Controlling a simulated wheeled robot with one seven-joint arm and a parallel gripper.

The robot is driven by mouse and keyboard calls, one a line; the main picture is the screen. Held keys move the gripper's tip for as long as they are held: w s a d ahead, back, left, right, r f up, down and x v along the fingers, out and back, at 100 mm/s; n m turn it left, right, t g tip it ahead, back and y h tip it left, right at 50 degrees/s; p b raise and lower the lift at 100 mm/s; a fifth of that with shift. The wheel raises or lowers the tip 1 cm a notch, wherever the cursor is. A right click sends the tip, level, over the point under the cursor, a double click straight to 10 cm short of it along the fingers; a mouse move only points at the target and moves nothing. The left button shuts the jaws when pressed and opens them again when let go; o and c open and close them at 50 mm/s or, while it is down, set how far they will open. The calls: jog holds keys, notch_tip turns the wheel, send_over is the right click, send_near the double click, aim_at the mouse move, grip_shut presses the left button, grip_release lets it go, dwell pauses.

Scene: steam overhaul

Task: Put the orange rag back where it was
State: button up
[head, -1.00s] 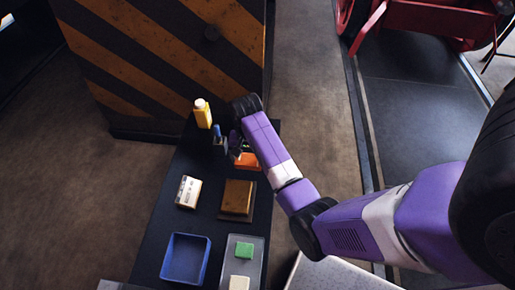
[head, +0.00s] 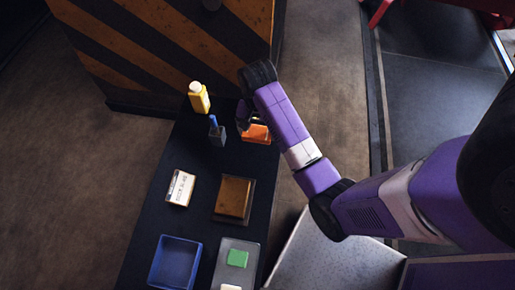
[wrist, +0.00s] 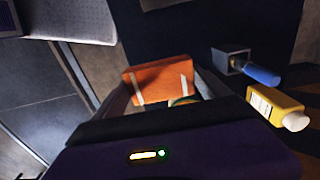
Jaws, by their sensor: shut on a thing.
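The orange rag (head: 257,134) is at the far right part of the dark bench, next to its right edge. In the wrist view the rag (wrist: 160,78) is a folded orange piece between my fingers. My gripper (wrist: 164,90) is shut on it. In the head view my gripper (head: 247,120) is partly hidden by my purple arm. I cannot tell whether the rag touches the bench top. A small greenish round edge shows just below the rag in the wrist view; I cannot tell what it is.
A blue-handled brush in a grey holder (head: 217,134) and a yellow bottle (head: 199,98) stand left of the rag. Nearer are a brown block (head: 234,196), a white box (head: 180,187), a blue bin (head: 152,263) and a grey tray (head: 222,262). A striped cabinet (head: 180,50) stands behind.

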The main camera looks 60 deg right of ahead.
aim_at(257, 154)
notch_tip(257, 154, down, 14)
jog(key=shift+r, duration=0.1)
dwell(0.4)
